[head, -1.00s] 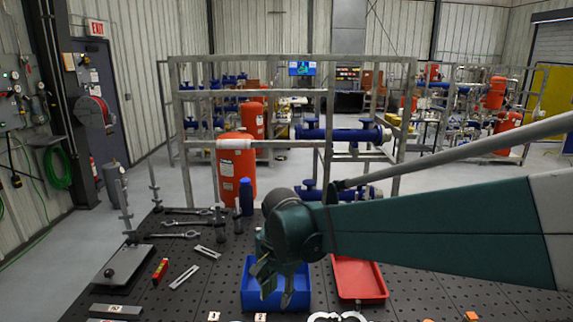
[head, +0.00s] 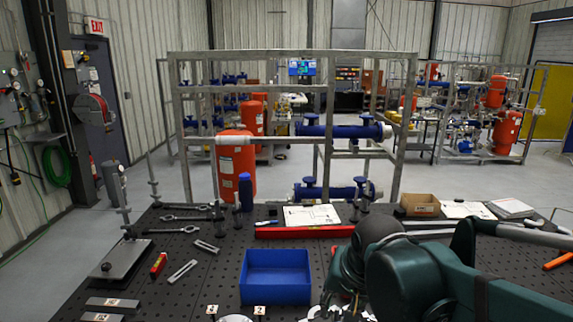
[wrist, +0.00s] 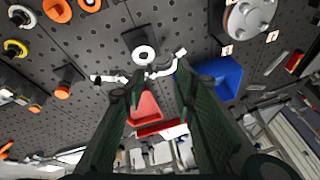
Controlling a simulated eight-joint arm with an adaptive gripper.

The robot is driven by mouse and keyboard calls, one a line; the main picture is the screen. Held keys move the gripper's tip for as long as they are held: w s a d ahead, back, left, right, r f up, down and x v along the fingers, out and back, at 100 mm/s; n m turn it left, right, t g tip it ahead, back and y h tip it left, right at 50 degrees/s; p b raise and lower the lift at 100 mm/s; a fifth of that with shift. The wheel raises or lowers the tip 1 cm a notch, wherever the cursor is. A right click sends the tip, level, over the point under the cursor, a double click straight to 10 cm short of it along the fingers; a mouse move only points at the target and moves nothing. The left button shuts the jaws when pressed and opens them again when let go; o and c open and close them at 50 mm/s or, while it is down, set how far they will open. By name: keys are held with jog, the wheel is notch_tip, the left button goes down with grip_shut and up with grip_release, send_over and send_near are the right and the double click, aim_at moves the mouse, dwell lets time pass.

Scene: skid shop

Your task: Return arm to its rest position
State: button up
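My arm (head: 425,275) is folded at the lower right in the head view, in front of part of the bench. In the wrist view, my gripper (wrist: 156,85) has two dark green fingers spread apart, with the bench and a red tray (wrist: 146,108) showing between them. I see nothing held between the fingers. In the head view the fingertips are not clear and the red tray is hidden behind my arm.
A blue bin (head: 276,278) stands open and empty-looking left of my arm. A red level (head: 305,232) lies behind it. Wrenches (head: 180,230) and a steel plate (head: 112,262) lie on the left. A cardboard box (head: 420,205) stands at the back right.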

jog(key=s+d+f+n+t+b, duration=0.2)
jog(key=s+d+f+n+b, duration=0.1)
jog(key=s+d, duration=0.6)
jog(key=shift+d+f+n+t+h, duration=0.2)
jog(key=shift+f+n+t+h, duration=0.15)
jog(key=shift+f, duration=0.35)
dwell(2.6)
